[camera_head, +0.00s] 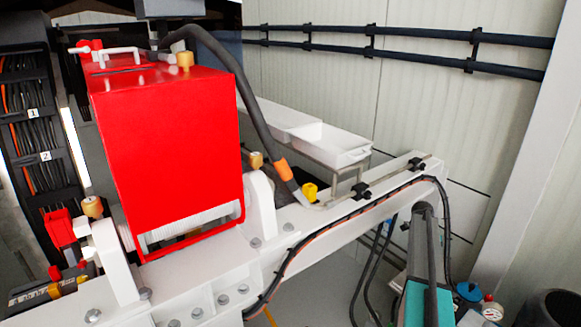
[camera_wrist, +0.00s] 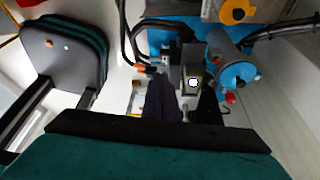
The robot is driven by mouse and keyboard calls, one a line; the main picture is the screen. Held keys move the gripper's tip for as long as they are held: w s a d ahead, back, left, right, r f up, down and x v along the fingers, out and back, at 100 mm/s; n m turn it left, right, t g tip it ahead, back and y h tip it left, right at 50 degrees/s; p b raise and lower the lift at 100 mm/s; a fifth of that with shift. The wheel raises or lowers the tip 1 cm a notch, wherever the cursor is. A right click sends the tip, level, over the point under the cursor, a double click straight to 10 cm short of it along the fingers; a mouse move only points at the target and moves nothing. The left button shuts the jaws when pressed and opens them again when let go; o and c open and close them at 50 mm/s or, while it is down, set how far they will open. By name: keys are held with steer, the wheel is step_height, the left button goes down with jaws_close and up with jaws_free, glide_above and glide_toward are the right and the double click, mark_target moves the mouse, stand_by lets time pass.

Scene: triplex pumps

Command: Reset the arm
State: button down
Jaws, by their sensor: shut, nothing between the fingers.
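In the head view I cannot make out the gripper clearly.
The head view shows a large red housing (camera_head: 172,140) and a white bolted beam (camera_head: 325,225) with cables. White trays (camera_head: 330,143) stand behind. Black pipes (camera_head: 420,50) run along the wall. A gauge (camera_head: 492,309) sits at lower right. A teal-edged panel (camera_wrist: 62,50) is at upper left in the wrist view.

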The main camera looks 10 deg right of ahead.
steer(key=s+a+f+n, duration=0.4)
steer(key=a+f+n, duration=0.5)
steer(key=a, duration=0.6)
steer(key=s+a+f+n, duration=0.4)
steer(key=a+f+n, duration=0.3)
steer(key=a+f, duration=0.6)
steer(key=s+a+f+n, duration=0.2)
steer(key=s+a+n, duration=0.7)
steer(key=s+a, duration=0.2)
steer(key=s+a+f+n+g+y, duration=0.1)
steer(key=s+a+f+n, duration=0.2)
steer(key=s+a+n, duration=0.5)
steer(key=s+a, duration=0.3)
steer(key=s, duration=0.1)
steer(key=shift+s+a+n, duration=0.3)
steer(key=shift+a+n, duration=0.05)
steer(key=shift+n, duration=0.05)
